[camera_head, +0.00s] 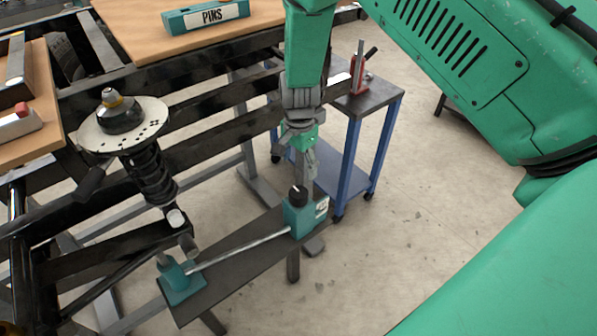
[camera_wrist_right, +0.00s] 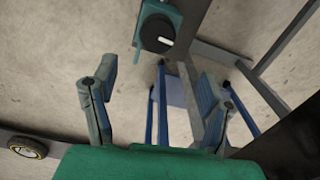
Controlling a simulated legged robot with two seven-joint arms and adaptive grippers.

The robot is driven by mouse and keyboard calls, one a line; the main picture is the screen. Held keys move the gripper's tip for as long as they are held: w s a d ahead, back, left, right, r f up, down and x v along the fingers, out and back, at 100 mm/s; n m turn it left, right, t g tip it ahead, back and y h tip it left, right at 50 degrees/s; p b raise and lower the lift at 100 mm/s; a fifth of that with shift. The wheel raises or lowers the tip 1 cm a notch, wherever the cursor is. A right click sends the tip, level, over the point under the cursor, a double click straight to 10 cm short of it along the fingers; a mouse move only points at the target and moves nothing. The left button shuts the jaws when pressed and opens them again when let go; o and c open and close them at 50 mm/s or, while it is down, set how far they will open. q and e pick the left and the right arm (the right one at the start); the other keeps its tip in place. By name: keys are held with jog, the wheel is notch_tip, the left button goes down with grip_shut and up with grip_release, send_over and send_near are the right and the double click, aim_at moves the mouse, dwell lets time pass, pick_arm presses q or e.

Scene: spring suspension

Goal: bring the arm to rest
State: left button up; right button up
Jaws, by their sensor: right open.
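My right arm comes in from the upper right, and its green forearm hangs down in the middle of the head view. My right gripper (camera_head: 306,168) points down just behind or above a teal block with a black knob (camera_head: 310,214). In the right wrist view, the fingers of the right gripper (camera_wrist_right: 155,100) stand wide apart with nothing held between them. The knob block (camera_wrist_right: 157,28) shows beyond the fingertips there, apart from them. My left gripper is in neither view.
A rod joins the knob block to a second teal block (camera_head: 180,283) on a dark bench (camera_head: 232,272). A spring strut (camera_head: 150,172) with a round top plate stands left. A blue-legged cart (camera_head: 352,150) carries a red tool (camera_head: 360,78). A PINS box (camera_head: 205,16) lies behind. Floor at right is clear.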

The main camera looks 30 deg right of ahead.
dwell(0.5)
jog(key=s+d+f+n+h, duration=0.1)
jog(key=s+f+n, duration=0.5)
jog(key=s, duration=0.4)
jog(key=s+a+f+n, duration=0.1)
jog(key=s+n, duration=0.4)
jog(key=s, duration=0.5)
jog(key=s+a+f+n+y, duration=0.1)
jog(key=s+a+n, duration=0.3)
jog(key=s, duration=0.6)
jog(key=shift+s+f+n+t, duration=0.3)
jog(key=shift+f+n, duration=0.4)
jog(key=shift+f, duration=0.1)
